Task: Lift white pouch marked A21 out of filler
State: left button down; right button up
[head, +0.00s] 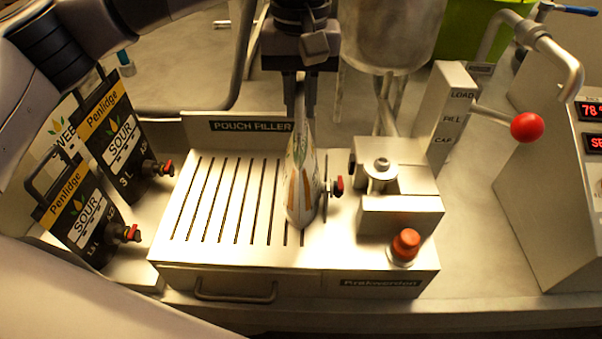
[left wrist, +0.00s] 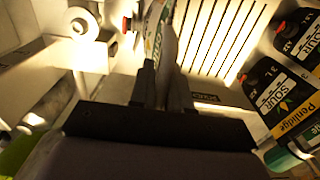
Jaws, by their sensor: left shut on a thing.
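The white pouch (head: 301,185) hangs upright and nearly edge-on to the head view at the right end of the slotted deck of the pouch filler (head: 190,255). A red-handled spout (head: 336,187) sticks out at its right side, beside the filling head (head: 398,185). My left gripper (head: 302,88) comes from above and behind and is shut on the top of the pouch. In the left wrist view the fingers (left wrist: 163,85) pinch the pouch (left wrist: 158,35). The A21 mark cannot be read. I cannot tell whether the pouch bottom touches the deck. My right gripper is not in view.
Two dark Penlidge SOUR pouches (head: 75,215) with red taps stand at the left. An orange-red button (head: 405,243) sits at the filler's front right. A lever with a red ball (head: 526,127) and a display console (head: 560,180) stand at the right. The slotted deck's left part is clear.

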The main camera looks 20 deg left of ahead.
pick_arm(q)
jog(key=shift+w+r, duration=0.1)
jog(key=shift+r, duration=0.1)
jog(key=shift+r, duration=0.1)
